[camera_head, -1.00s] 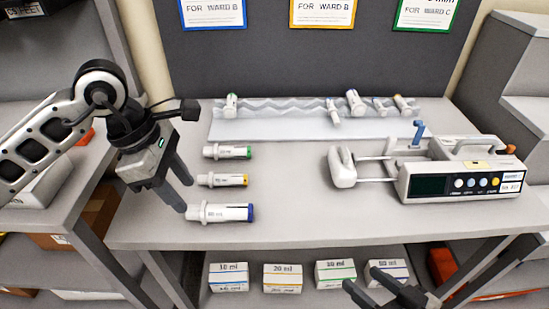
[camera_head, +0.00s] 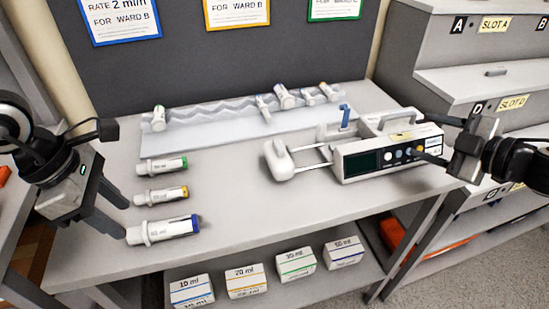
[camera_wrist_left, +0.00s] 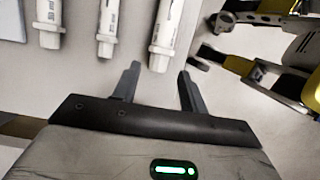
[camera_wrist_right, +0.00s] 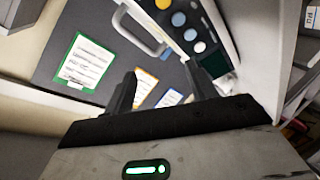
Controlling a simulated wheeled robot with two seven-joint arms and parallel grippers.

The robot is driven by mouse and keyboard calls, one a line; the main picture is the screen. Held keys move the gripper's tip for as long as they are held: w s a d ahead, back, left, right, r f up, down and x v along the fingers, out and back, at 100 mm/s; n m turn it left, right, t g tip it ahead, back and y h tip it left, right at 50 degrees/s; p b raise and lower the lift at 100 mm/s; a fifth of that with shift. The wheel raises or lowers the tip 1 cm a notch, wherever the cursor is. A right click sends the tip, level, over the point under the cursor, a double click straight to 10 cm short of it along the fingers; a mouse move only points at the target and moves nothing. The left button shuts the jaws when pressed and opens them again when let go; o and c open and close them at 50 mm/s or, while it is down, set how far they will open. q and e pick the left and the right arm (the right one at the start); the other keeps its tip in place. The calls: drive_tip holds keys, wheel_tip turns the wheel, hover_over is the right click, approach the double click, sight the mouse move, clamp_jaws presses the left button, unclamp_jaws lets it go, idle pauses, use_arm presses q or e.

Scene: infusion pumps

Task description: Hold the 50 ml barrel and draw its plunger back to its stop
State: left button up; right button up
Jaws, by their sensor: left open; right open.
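The 50 ml barrel is probably the largest white syringe, the one with a blue end (camera_head: 165,229). It lies at the front of a row on the table, its flanged end to the left. A syringe (camera_wrist_left: 172,35) at the right of the row in the left wrist view seems to be the same one. My left gripper (camera_head: 125,219) is open and empty, its fingertips close to the flanged end; contact cannot be told. My right gripper (camera_head: 436,139) is open and empty, in front of the pump's right end in the head view.
A yellow-ended (camera_head: 160,196) and a green-ended syringe (camera_head: 162,166) lie behind. The infusion pump (camera_head: 385,158) stands at the table's right. A clear wavy rack (camera_head: 200,120) with several small syringes is at the back. The middle of the table (camera_head: 240,210) is clear.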

drive_tip(key=w+r+n+t+h, duration=0.2)
drive_tip(key=w+r+t+h, duration=0.15)
drive_tip(key=w+r, duration=0.65)
drive_tip(key=w+a+r+m+h, duration=0.4)
drive_tip(key=w+a+m, duration=0.2)
drive_tip(key=w+a, duration=0.4)
drive_tip(key=n+g+y, duration=0.4)
drive_tip(key=n+g, duration=0.4)
drive_tip(key=g, duration=0.9)
approach(193, 218)
drive_tip(key=x, duration=1)
drive_tip(key=c, duration=1.1)
